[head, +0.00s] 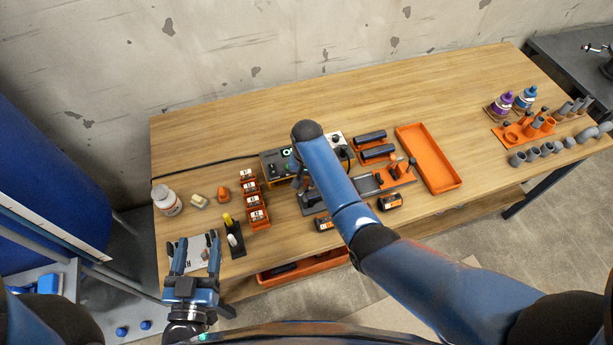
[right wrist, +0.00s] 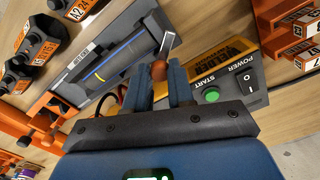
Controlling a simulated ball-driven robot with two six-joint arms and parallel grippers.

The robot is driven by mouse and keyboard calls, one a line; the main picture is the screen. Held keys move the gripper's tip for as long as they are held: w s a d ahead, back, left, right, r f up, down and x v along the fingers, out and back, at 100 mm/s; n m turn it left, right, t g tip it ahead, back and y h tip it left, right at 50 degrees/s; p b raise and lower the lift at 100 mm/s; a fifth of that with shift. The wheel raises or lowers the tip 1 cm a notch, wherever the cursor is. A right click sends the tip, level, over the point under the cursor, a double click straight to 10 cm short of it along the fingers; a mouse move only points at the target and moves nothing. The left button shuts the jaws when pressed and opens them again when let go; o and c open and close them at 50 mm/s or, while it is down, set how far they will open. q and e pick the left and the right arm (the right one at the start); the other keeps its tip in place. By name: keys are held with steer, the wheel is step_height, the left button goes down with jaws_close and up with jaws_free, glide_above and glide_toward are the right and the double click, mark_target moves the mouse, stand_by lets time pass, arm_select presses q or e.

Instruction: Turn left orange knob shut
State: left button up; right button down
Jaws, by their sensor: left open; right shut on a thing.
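In the right wrist view, my right gripper (right wrist: 158,84) is shut on a small brownish-orange knob (right wrist: 158,70), with a pale metal bar just beyond it. The knob sits between the fingertips, beside the grey panel with a blue-and-yellow strip (right wrist: 108,67) and the orange-and-black welder box (right wrist: 230,75). Whether it is the left knob, and how far it is turned, I cannot tell. In the head view, my right arm covers its gripper and the knob. The welder box (head: 272,166) shows partly behind that arm. My left gripper (head: 196,243) is open and empty over the table's front left.
Orange bins (head: 254,198), a white jar (head: 167,202) and a black pen holder (head: 235,245) stand left. The back of the wooden table is clear.

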mark_target(306, 181)
steer(key=n+p, duration=0.1)
steer(key=n, duration=0.4)
steer(key=shift+r+n, duration=0.15)
steer(key=shift+n, duration=0.15)
steer(key=shift+w+n+p, duration=0.1)
steer(key=shift+n+p, duration=0.3)
steer(key=shift+n, duration=1.8)
steer(key=c, duration=1)
jaws_free()
step_height(306, 181, up, 11)
steer(key=shift+f+b, duration=0.15)
steer(key=shift+b, duration=0.4)
